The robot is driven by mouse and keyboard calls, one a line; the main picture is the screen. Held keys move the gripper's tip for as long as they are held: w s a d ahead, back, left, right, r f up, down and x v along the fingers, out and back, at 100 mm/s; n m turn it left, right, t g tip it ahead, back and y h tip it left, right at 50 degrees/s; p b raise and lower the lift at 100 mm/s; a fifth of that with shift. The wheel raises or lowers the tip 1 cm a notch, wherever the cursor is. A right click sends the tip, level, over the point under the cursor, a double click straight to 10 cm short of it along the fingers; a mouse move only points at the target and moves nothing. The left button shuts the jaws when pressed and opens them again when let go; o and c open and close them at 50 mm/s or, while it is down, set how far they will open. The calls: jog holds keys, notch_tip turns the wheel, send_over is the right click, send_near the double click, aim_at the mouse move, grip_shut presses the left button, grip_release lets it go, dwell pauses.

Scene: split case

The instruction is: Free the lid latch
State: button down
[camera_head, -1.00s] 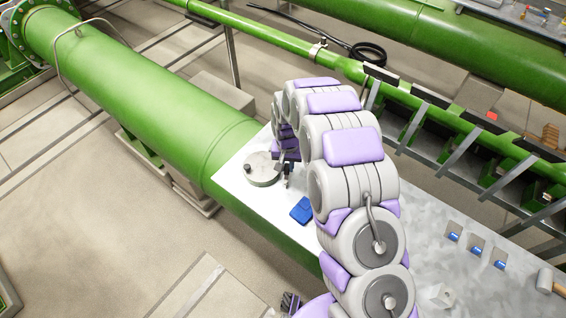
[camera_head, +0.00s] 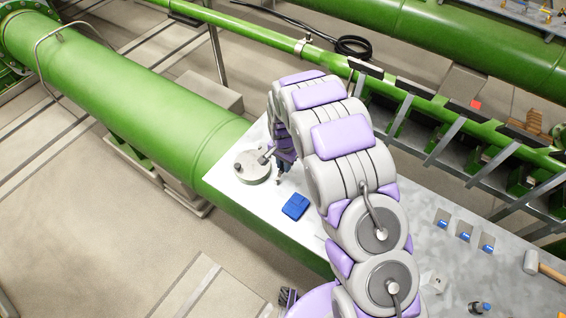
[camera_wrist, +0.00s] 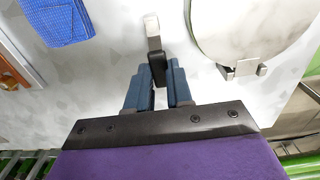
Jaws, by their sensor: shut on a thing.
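A round grey case (camera_head: 253,168) lies near the left end of the pale table, with a dark fitting on its top. In the wrist view the case (camera_wrist: 245,25) is at the upper right, partly cut off. A metal latch (camera_wrist: 243,69) sits on its rim, apart from my fingers. My gripper (camera_wrist: 158,78) has blue fingers shut on a small black piece with a pale end (camera_wrist: 154,42), which points away beside the case. I cannot tell what the piece is. In the head view my gripper (camera_head: 280,179) is beside the case, mostly hidden by my arm.
A folded blue cloth (camera_head: 295,206) lies near the case. Several small blue-marked blocks (camera_head: 465,236) and a mallet (camera_head: 543,266) are on the right of the table. A large green pipe (camera_head: 130,95) runs to the left. An orange-brown object (camera_wrist: 15,65) is at the wrist view's left edge.

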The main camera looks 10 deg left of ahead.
jog(key=shift+w+a+r, duration=0.1)
jog(key=shift+w+r, duration=0.1)
jog(key=c, duration=1.4)
grip_release()
jog(key=o, duration=0.4)
jog(key=shift+s+f, duration=0.1)
jog(key=shift+f, duration=0.05)
notch_tip(320, 180, up, 17)
jog(key=shift+p, duration=0.45)
